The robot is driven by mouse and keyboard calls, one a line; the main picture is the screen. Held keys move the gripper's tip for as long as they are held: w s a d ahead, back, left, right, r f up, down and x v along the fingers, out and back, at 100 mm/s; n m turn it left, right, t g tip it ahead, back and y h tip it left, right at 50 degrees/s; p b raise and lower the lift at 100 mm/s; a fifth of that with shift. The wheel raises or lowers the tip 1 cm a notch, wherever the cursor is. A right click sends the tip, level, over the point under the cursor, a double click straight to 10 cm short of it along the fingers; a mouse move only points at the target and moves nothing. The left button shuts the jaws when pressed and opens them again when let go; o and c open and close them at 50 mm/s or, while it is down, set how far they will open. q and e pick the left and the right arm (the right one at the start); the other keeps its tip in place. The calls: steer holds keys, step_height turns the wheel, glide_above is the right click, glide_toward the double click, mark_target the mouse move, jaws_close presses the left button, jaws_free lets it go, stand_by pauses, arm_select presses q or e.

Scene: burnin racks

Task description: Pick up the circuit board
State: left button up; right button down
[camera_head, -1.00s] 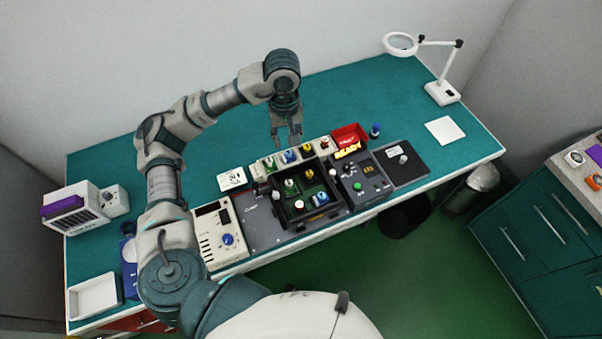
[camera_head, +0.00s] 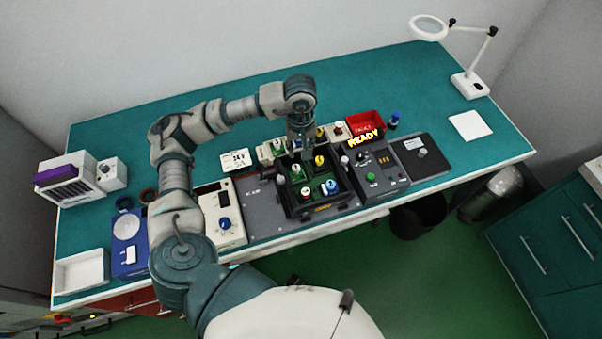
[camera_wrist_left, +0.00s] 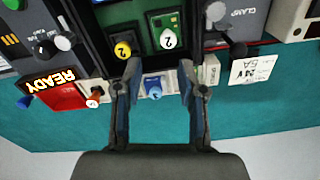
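Several small circuit boards with coloured knobs are in view. Some sit in a black open fixture (camera_head: 322,210) in the middle of the bench, including a green board (camera_wrist_left: 176,20) with a white knob marked 2. A dark board (camera_wrist_left: 121,32) beside it has a yellow knob marked 2. Others stand in a pale rack (camera_head: 265,152) behind the fixture. My left gripper (camera_head: 303,155) hangs over the rack and the fixture's back edge. In the left wrist view its fingers (camera_wrist_left: 158,72) are apart, with a blue knob (camera_wrist_left: 153,88) visible between them. My right gripper is not in view.
A red READY bin (camera_head: 365,124) stands right of the rack. A control box (camera_head: 374,170) and dark plate (camera_head: 422,156) lie right of the fixture. A magnifier lamp (camera_head: 470,85) is at the back right. The bench's back is clear.

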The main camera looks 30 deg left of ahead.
mark_target(295, 166)
arm_select(q)
steer(key=a+f, duration=0.1)
steer(key=f, duration=0.1)
steer(key=a+f, duration=0.1)
steer(key=f, duration=0.1)
steer(key=a+f, duration=0.1)
steer(key=f, duration=0.1)
steer(key=shift+a+f, duration=0.25)
steer(key=d+f, duration=0.2)
steer(key=d+f+p, duration=0.1)
steer(key=f, duration=0.1)
steer(key=shift+s+f, duration=0.1)
steer(key=shift+s, duration=0.3)
steer(key=shift+w+a+f, duration=0.1)
steer(key=shift+w+a, duration=0.15)
steer(key=shift+w, duration=0.05)
steer(key=shift+c, duration=0.6)
steer(key=shift+a, duration=0.55)
jaws_close()
steer(key=shift+a, duration=0.15)
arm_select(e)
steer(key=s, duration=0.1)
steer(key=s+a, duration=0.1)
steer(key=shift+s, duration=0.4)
